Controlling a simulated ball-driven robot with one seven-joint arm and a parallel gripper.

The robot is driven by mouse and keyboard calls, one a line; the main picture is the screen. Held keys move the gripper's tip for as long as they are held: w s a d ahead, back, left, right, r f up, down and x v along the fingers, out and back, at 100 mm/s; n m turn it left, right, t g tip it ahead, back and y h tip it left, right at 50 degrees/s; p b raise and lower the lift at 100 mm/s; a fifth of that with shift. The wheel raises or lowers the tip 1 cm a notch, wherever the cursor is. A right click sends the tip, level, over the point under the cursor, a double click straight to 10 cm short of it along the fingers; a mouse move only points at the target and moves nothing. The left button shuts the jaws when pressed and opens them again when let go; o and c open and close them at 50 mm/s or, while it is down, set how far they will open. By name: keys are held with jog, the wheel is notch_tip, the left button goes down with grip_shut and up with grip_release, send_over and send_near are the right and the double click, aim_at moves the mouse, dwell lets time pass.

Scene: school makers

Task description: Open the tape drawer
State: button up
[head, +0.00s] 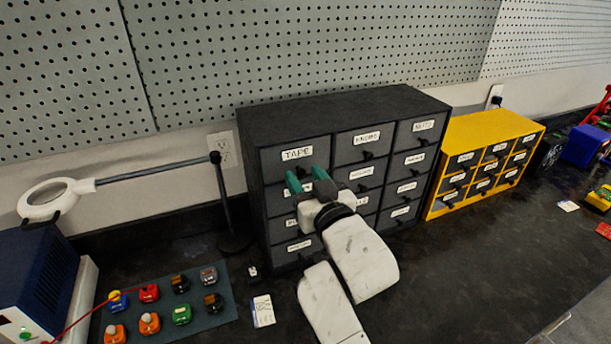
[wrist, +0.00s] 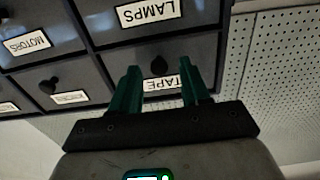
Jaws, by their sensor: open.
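The tape drawer (head: 281,163) is the top left drawer of the dark cabinet (head: 335,107). Its white TAPE label (head: 297,153) shows in the head view, and its front looks flush with its neighbours. My gripper (head: 306,177) is open in front of this drawer, just below the label. In the wrist view, which is upside down, the drawer's dark knob (wrist: 160,65) appears between the fingertips of my gripper (wrist: 160,72). The fingers partly cover the TAPE label (wrist: 168,83). I cannot tell whether the fingers touch the knob.
A LAMPS drawer (wrist: 150,30) adjoins the tape drawer. A yellow drawer cabinet (head: 490,124) stands to the right. A magnifier lamp (head: 52,198) and a mat with several small coloured parts (head: 215,322) are at the left. The counter at front right (head: 470,280) is mostly clear.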

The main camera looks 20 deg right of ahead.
jog(key=shift+w, duration=0.2)
grip_shut()
dwell(0.4)
